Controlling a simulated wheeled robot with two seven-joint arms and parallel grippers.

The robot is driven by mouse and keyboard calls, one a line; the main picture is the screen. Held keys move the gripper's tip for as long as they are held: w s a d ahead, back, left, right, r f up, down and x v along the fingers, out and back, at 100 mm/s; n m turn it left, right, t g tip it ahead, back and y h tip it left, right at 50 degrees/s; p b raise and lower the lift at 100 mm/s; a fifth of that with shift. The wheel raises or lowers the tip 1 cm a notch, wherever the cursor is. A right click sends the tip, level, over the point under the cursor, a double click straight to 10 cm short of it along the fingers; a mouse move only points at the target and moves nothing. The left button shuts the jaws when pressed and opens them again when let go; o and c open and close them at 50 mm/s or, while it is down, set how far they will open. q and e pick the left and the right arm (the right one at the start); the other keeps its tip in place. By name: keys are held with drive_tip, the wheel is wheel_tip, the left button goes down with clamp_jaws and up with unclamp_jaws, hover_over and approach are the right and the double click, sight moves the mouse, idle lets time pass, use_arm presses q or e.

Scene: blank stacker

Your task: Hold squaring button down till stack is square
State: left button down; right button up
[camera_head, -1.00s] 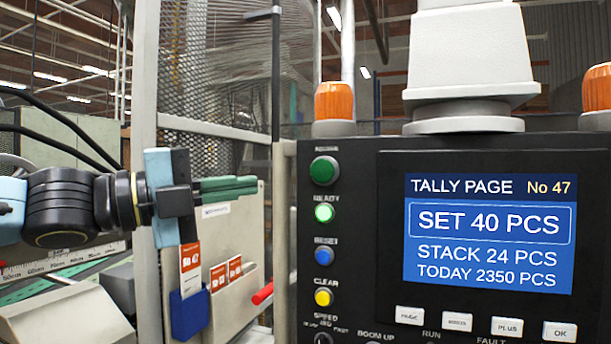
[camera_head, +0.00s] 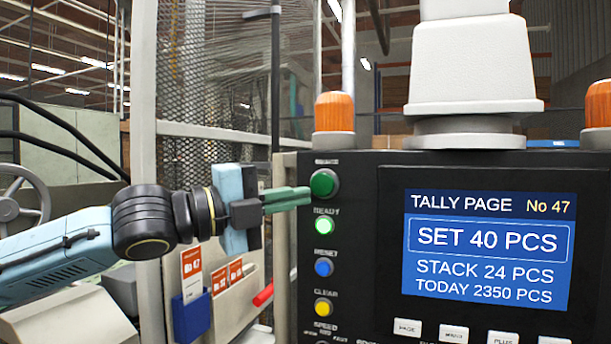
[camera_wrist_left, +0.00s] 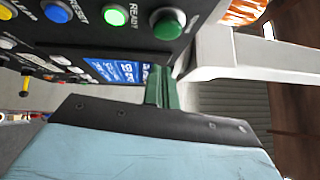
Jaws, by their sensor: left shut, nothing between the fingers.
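The squaring button looks to be the dark green button (camera_head: 324,183) at the top of the control panel's button column. Its label is blurred. My left gripper (camera_head: 308,196) is shut and empty, its green fingers pointing right at the button's left side. The tips overlap or sit right beside the button's lower left edge; I cannot tell whether they touch it. In the left wrist view the green button (camera_wrist_left: 168,24) lies just beyond the fingertips (camera_wrist_left: 163,70). The stack itself is not in view. My right gripper is not in view.
Below are a lit green READY button (camera_head: 325,225), a blue RESET button (camera_head: 324,267) and a yellow CLEAR button (camera_head: 323,308). The screen (camera_head: 488,245) reads SET 40, STACK 24, TODAY 2350. An orange beacon (camera_head: 334,112) stands above; a mesh guard (camera_head: 215,80) is behind.

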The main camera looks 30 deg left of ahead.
sight(330, 186)
use_arm(q)
drive_tip(key=shift+w+a+r+p, duration=0.15)
drive_tip(key=shift+w+p, duration=0.8)
drive_tip(key=shift+w, duration=0.2)
drive_tip(key=shift+w+a+r+p, duration=0.1)
drive_tip(key=shift+w+r+p, duration=0.05)
drive_tip(key=shift+w+p, duration=0.9)
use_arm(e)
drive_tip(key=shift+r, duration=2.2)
